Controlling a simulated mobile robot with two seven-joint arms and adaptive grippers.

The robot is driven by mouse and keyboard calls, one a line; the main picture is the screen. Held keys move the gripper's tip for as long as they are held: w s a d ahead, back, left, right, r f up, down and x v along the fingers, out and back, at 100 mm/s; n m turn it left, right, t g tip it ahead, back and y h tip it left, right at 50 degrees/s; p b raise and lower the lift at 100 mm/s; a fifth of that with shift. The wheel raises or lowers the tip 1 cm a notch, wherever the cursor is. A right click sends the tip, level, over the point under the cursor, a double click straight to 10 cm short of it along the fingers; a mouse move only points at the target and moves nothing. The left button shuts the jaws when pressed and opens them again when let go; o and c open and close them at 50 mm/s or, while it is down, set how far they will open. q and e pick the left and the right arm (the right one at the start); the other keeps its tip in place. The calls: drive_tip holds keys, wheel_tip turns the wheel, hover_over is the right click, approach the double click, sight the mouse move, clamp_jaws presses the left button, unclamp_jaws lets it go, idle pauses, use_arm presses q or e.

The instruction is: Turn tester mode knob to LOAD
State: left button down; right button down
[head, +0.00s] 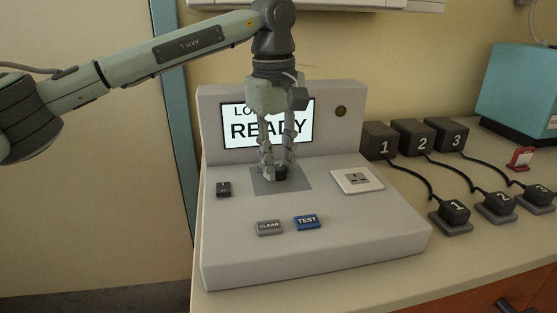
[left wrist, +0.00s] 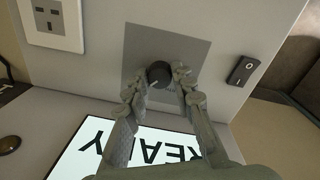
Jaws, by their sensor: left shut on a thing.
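The tester (head: 370,240) is a light grey console with a sloped top and an upright screen (head: 292,129). The screen reads READY, with a line beginning "LO" above it, partly hidden by my gripper. The mode knob (left wrist: 158,74) is a round black knob with a pale pointer line, on a darker grey square plate (head: 298,181). My left gripper (head: 279,174) points down over the plate, its fingers shut on the knob. In the left wrist view the fingers (left wrist: 157,82) stand at the knob's sides. The plate's labels are mostly hidden. My right gripper is not in view.
A black rocker switch (head: 224,189), a grey CLEAR button (head: 269,228), a blue TEST button (head: 307,222) and a white socket (head: 357,180) surround the plate. Numbered black adapters (head: 379,141) with cabled plugs (head: 455,211) stand at right, near a teal box (head: 515,90).

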use_arm(q)
drive_tip(key=shift+m, duration=0.6)
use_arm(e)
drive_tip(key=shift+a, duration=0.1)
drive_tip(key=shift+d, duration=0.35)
use_arm(q)
drive_tip(key=c, duration=1.3)
unclamp_jaws()
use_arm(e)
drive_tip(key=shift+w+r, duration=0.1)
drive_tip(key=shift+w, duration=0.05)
use_arm(q)
drive_tip(key=r, duration=1.2)
drive_tip(key=shift+s+a, duration=0.15)
drive_tip(key=shift+a, duration=0.1)
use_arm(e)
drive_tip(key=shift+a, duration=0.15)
use_arm(q)
drive_tip(key=shift+s, duration=0.1)
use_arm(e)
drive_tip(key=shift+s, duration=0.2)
